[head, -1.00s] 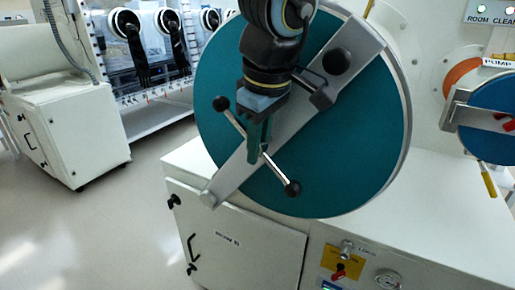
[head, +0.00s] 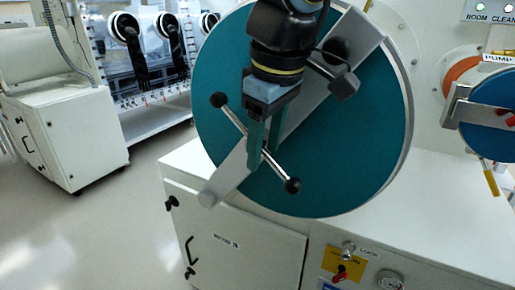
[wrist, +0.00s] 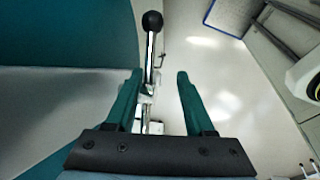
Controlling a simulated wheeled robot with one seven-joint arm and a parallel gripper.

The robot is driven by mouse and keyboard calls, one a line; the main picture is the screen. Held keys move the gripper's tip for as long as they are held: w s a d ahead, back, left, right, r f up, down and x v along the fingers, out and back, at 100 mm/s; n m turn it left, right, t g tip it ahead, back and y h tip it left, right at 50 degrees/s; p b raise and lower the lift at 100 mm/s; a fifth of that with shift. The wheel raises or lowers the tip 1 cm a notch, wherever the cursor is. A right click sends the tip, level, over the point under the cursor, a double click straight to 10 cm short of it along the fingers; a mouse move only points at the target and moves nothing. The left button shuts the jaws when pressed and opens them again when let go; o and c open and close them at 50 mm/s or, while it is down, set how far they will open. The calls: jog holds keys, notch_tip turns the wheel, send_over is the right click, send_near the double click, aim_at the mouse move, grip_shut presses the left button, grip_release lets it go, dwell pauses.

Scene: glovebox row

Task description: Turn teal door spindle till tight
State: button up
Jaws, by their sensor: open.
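The large round teal door (head: 345,150) faces me in the head view, with a grey diagonal bar (head: 229,180) across it. The spindle handle (head: 236,122) is a thin metal crossbar with a black ball at each end, slanting from upper left to lower right. Its middle is hidden behind my gripper. My gripper (head: 264,156) has teal fingers, open and pointing down in front of the crossbar. In the wrist view, my open fingers (wrist: 158,78) stand either side of the line of the metal rod (wrist: 150,58), nearer the left finger. I cannot tell whether they touch it.
A white cabinet (head: 245,240) stands below the door, with a yellow lock plate (head: 343,264) and a gauge (head: 389,282). A smaller blue door (head: 490,135) is at right. Gloveboxes with black gloves (head: 170,48) stand at back left.

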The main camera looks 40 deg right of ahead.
jog(key=s+a+b, duration=0.2)
jog(key=s+a, duration=0.1)
jog(key=s, duration=0.5)
jog(key=shift+s+a, duration=0.15)
jog(key=shift+s, duration=0.05)
